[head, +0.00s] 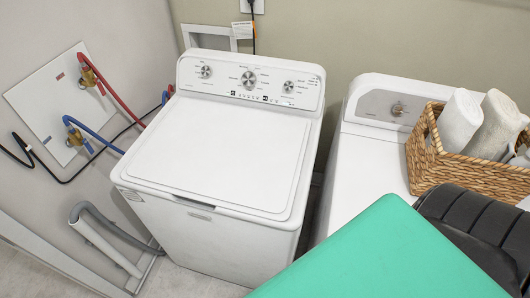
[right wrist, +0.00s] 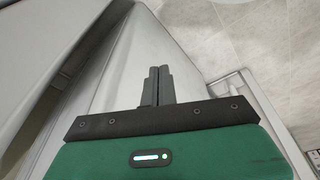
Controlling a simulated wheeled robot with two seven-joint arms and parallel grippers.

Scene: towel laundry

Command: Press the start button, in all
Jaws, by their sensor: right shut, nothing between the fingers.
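The white top-load washer (head: 215,165) stands in the middle of the head view with its lid shut. Its control panel (head: 227,82) at the back carries three round knobs, the middle one (head: 249,80) the largest. A row of small dark marks and buttons (head: 250,96) lies below the middle knob; they are too small to tell which is the start button. My right gripper (right wrist: 157,70) shows in the right wrist view, its two dark fingers together and empty, with white surfaces and floor beyond. It is apart from the panel. My left gripper is not in view.
A second white appliance (head: 365,160) with one knob stands at the right. A wicker basket (head: 455,170) of rolled towels sits on it. My green and black arm covers the lower right. Red and blue hoses (head: 115,103) run along the left wall. Tiled floor (right wrist: 240,35) shows beyond my gripper.

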